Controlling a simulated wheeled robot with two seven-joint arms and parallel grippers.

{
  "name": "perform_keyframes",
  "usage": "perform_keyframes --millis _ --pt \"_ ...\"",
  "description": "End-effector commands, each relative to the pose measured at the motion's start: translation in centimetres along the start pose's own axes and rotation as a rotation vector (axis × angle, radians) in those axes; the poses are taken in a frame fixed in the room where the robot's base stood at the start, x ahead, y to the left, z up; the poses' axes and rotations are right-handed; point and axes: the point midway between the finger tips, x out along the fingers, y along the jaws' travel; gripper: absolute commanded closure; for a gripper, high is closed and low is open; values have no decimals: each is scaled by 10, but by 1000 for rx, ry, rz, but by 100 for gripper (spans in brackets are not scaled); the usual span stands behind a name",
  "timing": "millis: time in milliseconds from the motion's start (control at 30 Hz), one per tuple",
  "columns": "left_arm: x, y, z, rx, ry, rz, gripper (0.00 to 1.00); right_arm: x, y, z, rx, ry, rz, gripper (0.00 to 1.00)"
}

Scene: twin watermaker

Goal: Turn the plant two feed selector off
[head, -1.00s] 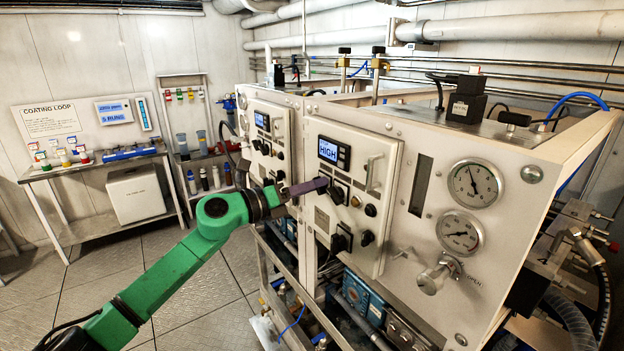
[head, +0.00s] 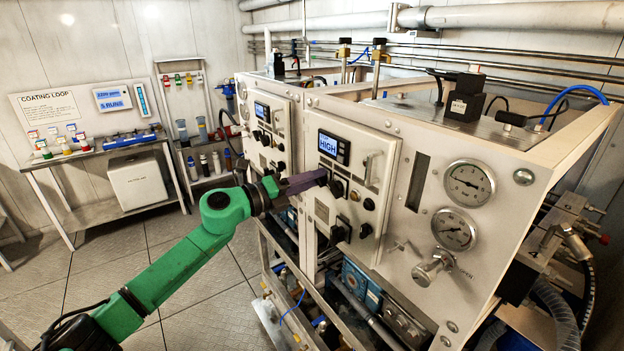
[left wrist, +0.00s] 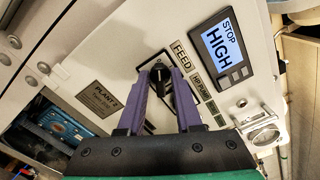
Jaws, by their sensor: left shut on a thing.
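The plant two panel (head: 318,210) is the nearer white panel in the head view, and its PLANT 2 plate (left wrist: 102,97) shows in the left wrist view. The feed selector (left wrist: 158,73) is a black knob beside the FEED label (left wrist: 181,57). My left gripper (head: 321,178) reaches it from the left in the head view. Its purple fingers (left wrist: 164,78) are shut on the knob, one on each side. The fingers hide the knob's lower part and some of its markings. My right gripper is out of view.
A display (head: 333,147) reading HIGH sits above the selector, and the wrist view adds STOP. Another black knob (head: 337,188), small buttons and a metal handle (head: 372,168) are close by. Two gauges (head: 469,184) are to the right. Floor (head: 150,260) lies open at left.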

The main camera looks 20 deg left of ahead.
Motion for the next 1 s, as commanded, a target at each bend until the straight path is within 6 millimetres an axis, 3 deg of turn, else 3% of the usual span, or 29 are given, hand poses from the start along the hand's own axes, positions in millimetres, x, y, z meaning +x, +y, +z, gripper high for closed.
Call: perform_keyframes --millis 100,133,167,567,667,1000 --pt "0 0 0 -1 0 0 100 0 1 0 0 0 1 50" --pt "0 0 0 -1 0 0 59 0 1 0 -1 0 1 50" --pt "0 0 0 -1 0 0 55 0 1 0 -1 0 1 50" --pt "-7 3 -1 2 -1 1 55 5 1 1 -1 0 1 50" --pt "-22 6 -2 3 -1 4 55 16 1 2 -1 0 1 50" --pt "-106 13 -5 -1 0 8 55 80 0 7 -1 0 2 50"
